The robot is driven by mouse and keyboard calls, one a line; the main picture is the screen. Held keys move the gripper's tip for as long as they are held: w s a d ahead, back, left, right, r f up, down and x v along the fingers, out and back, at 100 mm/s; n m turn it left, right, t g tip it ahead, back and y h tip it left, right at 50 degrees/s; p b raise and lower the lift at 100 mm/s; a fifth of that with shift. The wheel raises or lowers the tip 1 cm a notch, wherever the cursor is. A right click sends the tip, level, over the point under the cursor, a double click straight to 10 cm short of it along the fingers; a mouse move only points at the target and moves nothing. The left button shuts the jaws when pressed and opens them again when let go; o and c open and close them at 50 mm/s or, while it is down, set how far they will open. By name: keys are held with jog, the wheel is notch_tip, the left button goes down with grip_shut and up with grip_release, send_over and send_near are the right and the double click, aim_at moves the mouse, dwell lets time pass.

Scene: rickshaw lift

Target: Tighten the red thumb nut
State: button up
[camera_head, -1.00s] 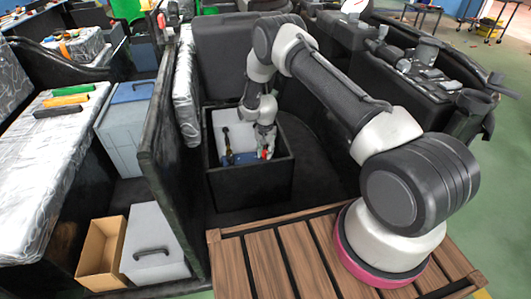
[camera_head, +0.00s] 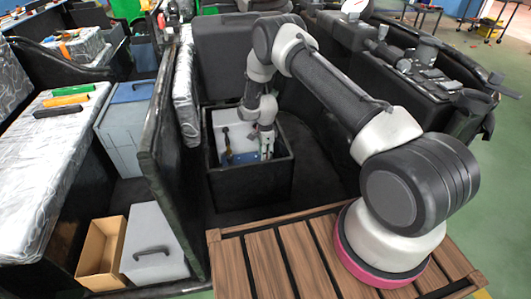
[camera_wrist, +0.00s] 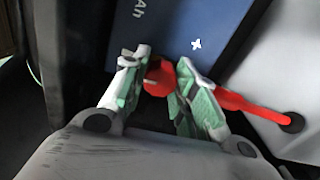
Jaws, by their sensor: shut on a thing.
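The red thumb nut (camera_wrist: 157,76) sits between the fingertips of my gripper (camera_wrist: 162,80) in the wrist view, at the edge of a dark blue battery (camera_wrist: 175,35) with white lettering and a plus mark. My gripper is shut on the nut, which is partly hidden by the fingers. A red cable or lug (camera_wrist: 250,106) runs right from behind the right finger to a dark round hole in a light panel. In the head view, my gripper (camera_head: 266,152) reaches down into a black open box (camera_head: 250,186); the nut itself cannot be made out there.
The box walls stand close around my gripper. A dark upright panel (camera_head: 172,170) is left of the box. Several coloured handles lie on a silver-covered bench (camera_head: 45,160). A cardboard box (camera_head: 100,258) and a grey case (camera_head: 153,238) stand at lower left.

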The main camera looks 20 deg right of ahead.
jog(key=shift+o, duration=0.2)
jog(key=shift+m, duration=0.6)
jog(key=shift+c, duration=0.2)
jog(key=o, duration=0.8)
jog(key=shift+r, duration=0.15)
notch_tip(320, 180, up, 12)
